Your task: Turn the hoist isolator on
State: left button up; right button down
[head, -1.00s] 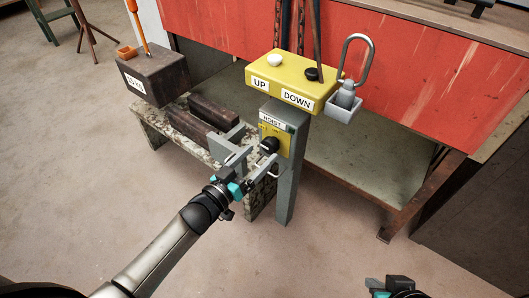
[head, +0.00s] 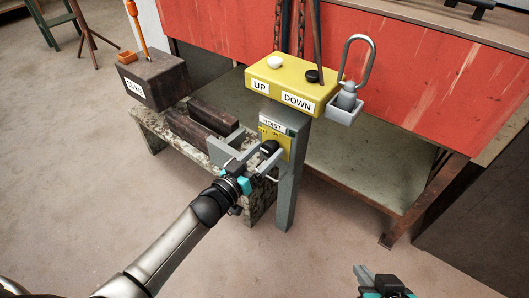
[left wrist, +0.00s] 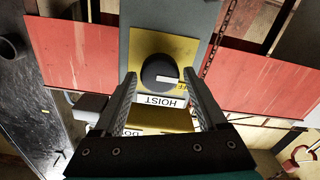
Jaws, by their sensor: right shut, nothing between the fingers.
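The hoist isolator is a black round knob (head: 269,147) on a yellow plate (head: 285,146), under a HOIST label (head: 272,122) on a grey post. My left gripper (head: 250,153) is open in front of the knob, its fingers spread to either side. In the left wrist view the knob (left wrist: 159,70) lies between the open fingers (left wrist: 164,98), a little beyond their tips; contact cannot be told. The knob's white mark points right there, towards partly hidden lettering ending in F. My right gripper (head: 372,278) is shut and empty at the bottom edge of the head view.
A yellow UP/DOWN box (head: 292,85) tops the grey post (head: 287,200). A grey shackle (head: 357,65) stands at its right. A dark weight block (head: 152,78) sits on the speckled bench (head: 150,125) to the left. A red panel (head: 430,70) stands behind. The front floor is clear.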

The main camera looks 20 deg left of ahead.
pick_arm(q)
jog(key=c, duration=1.1)
